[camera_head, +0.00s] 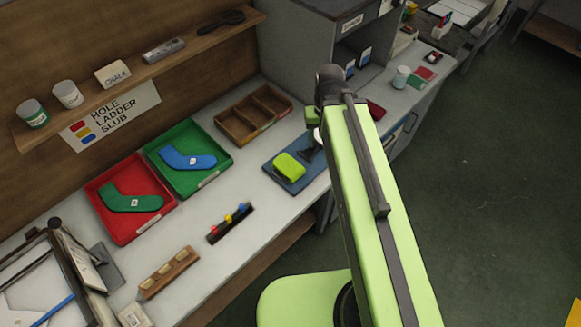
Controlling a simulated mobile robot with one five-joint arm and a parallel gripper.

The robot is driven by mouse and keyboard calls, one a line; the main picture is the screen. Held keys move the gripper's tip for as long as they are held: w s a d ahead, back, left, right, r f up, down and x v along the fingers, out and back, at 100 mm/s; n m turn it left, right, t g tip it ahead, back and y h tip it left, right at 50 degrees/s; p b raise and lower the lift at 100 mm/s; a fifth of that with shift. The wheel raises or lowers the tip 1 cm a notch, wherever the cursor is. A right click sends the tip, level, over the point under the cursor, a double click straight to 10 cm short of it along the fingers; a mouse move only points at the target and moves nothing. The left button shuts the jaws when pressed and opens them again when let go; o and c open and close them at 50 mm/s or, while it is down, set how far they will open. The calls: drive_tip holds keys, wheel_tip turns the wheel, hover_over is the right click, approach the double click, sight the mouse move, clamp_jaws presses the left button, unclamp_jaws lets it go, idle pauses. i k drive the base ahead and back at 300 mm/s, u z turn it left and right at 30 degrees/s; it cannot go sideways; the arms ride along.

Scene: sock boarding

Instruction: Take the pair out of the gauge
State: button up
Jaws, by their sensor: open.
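A blue plate (273,176), which looks like the gauge, lies on the bench left of my arm. A bright lime-green rounded bundle (289,166), which looks like the folded pair, rests on its left part. My arm hides what lies right of the plate.
A red tray (127,232) holds a green sock (130,202); a green tray (205,183) holds a blue sock (188,160). A wooden divided box (233,127) stands behind the plate. A dark strip with coloured pegs (230,222) lies left.

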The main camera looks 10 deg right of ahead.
sight(289, 167)
drive_tip(key=u, duration=1.2)
drive_tip(key=k, duration=0.7)
drive_tip(key=u, duration=0.65)
drive_tip(key=i, duration=1)
